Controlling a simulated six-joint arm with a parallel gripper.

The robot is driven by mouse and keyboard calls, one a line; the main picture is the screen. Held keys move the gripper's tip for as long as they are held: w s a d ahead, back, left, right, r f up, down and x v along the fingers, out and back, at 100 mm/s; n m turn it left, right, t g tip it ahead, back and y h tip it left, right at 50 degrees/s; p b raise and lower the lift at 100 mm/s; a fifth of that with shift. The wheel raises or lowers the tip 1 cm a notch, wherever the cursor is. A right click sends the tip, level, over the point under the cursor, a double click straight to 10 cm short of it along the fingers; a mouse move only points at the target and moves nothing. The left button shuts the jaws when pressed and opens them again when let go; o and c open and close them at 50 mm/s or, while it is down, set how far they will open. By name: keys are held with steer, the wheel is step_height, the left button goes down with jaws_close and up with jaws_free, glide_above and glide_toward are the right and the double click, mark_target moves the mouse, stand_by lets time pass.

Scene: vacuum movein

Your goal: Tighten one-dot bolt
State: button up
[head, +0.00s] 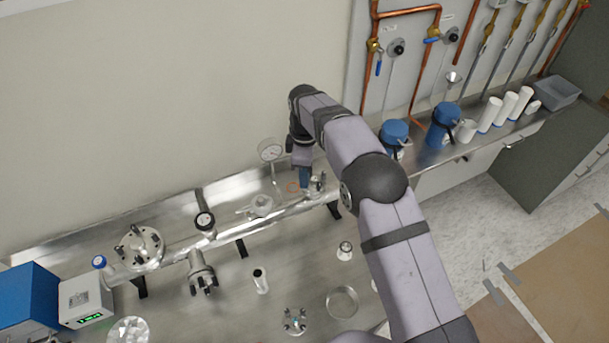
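My gripper (305,184) points down at the right end of the long steel vacuum pipe (285,214). It is at the left side of a small bolted flange (318,182), partly in front of it. A narrow blue part shows at the gripper's end; I cannot tell whether it is a finger or a held tool. The fingers are too small to tell open from shut. Bolts stand on this flange, but no dot marks can be made out, so I cannot tell which is the one-dot bolt. I cannot tell whether the gripper touches a bolt.
A round gauge (271,151) and a thin orange ring (293,187) are left of my gripper. A larger bolted flange (139,247) is at the left. Blue canisters (394,133) stand to the right.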

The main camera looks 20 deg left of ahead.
steer(key=o, duration=0.4)
steer(key=shift+w+r+b, duration=0.1)
steer(key=shift+r+b, duration=0.35)
steer(key=shift+r, duration=0.15)
steer(key=shift+r+b, duration=0.9)
steer(key=shift+r, duration=2.2)
